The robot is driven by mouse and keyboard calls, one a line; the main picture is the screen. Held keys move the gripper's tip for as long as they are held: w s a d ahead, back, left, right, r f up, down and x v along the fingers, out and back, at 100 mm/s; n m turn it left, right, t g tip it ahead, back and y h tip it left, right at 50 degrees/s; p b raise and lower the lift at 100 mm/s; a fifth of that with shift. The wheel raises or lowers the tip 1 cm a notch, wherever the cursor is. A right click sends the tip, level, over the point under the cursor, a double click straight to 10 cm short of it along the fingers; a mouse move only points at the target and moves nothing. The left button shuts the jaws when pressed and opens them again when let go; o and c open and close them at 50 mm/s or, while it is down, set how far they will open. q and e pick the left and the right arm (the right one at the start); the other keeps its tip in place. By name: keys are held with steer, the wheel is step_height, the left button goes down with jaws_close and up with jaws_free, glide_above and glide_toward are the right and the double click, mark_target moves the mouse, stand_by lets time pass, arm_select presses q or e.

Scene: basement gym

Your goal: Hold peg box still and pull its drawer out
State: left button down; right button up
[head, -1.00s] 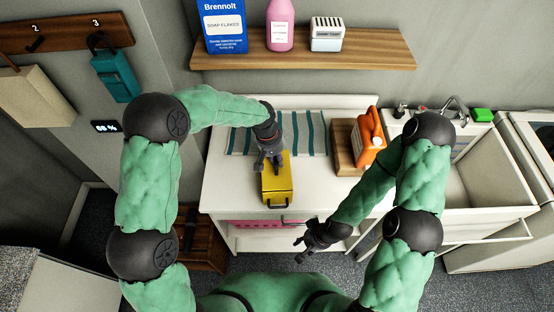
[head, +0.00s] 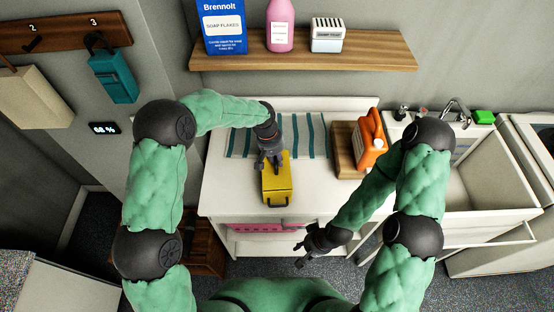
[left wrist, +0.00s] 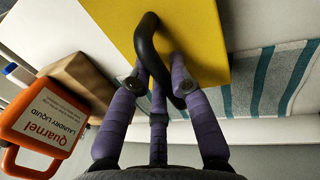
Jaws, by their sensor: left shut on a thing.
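The yellow peg box (head: 277,184) stands near the front edge of the white table, with a dark drawer handle (head: 278,205) on its front side. My left gripper (head: 269,163) is above the back part of the box. In the left wrist view its fingers (left wrist: 160,88) are closed around a black curved handle (left wrist: 146,40) on the yellow box (left wrist: 200,35). The drawer front does not show in the wrist view. My right gripper (head: 304,250) is empty, its fingers spread, in front of the table and lower right of the box, apart from it.
A striped cloth (head: 240,142) lies behind the box. An orange laundry liquid jug (head: 369,142) stands on a wooden block (head: 344,145) to the right. A wooden shelf (head: 300,60) hangs above. A sink (head: 470,185) is at the right. Table left of the box is clear.

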steer(key=shift+f+b, duration=0.35)
steer(key=shift+f, duration=0.05)
stand_by(0.4)
steer(key=shift+f, duration=0.1)
steer(key=shift+c, duration=0.7)
steer(key=w+r+m+y, duration=0.1)
steer(key=w+r+y, duration=0.1)
steer(key=w+y, duration=0.2)
steer(key=w+a+r+m+g+y, duration=0.1)
steer(key=w+r+y, duration=0.2)
steer(key=w+y, duration=0.2)
steer(key=w+a+r+m+g+y, duration=0.1)
steer(key=w+r+y, duration=0.2)
steer(key=w+y, duration=0.2)
steer(key=shift+w+m, duration=0.3)
steer(key=shift+w, duration=0.15)
steer(key=a, duration=0.7)
steer(key=shift+s+a, duration=0.15)
steer(key=shift+s, duration=0.15)
